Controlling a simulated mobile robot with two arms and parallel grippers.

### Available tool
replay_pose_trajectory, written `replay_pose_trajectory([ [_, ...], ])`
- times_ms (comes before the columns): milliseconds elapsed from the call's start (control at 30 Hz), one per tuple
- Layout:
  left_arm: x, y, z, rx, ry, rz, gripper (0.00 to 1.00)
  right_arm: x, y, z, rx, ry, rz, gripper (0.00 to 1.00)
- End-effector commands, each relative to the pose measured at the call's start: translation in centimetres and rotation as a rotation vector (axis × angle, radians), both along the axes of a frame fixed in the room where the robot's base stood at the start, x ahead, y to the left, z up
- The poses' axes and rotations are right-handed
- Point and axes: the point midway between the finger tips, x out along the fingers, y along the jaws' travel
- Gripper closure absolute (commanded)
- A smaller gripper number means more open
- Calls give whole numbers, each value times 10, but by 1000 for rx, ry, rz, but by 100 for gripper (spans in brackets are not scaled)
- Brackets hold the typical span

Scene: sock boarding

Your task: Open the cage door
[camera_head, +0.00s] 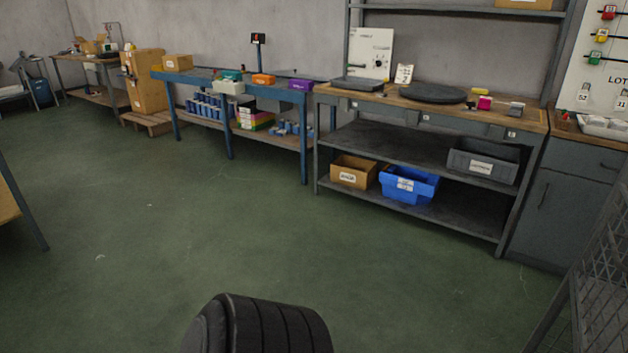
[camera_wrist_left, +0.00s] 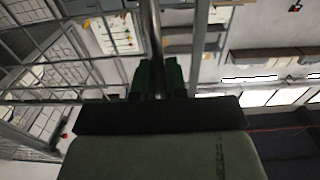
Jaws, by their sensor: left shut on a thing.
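The wire-mesh cage (camera_head: 606,275) shows only in part at the lower right edge of the head view. In the left wrist view its mesh panel (camera_wrist_left: 52,62) fills the upper left. I cannot tell from this how far the door stands open. My left gripper (camera_wrist_left: 158,82), with dark green fingers, is shut on a round metal bar (camera_wrist_left: 150,28) beside the mesh. The bar runs up and away from the fingers. How it joins the door is hidden. Neither gripper shows in the head view, and my right gripper is in no view.
A grey workbench (camera_head: 420,160) with bins stands ahead, with a grey cabinet (camera_head: 566,200) to its right. A blue table (camera_head: 232,88) stands further left. The green floor (camera_head: 250,230) between is clear. A table edge (camera_head: 15,200) shows at the left.

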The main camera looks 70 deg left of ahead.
Motion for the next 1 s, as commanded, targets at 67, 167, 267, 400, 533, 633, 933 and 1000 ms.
replay_pose_trajectory([
  [67,0,-1,2,4,-2,-8,100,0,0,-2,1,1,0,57],
  [167,0,-3,1,4,-2,-13,100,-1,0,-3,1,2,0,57],
  [267,0,-4,1,4,-2,-16,100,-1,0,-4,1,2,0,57],
  [400,0,-4,1,4,-2,-15,100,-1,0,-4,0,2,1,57],
  [533,0,-4,1,3,-1,-15,100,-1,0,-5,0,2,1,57],
  [633,0,-4,1,3,-2,-15,77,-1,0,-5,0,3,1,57],
  [933,0,-5,0,1,0,-15,63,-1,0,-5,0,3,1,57],
  [1000,0,-5,0,1,-1,-15,63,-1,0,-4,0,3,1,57],
])
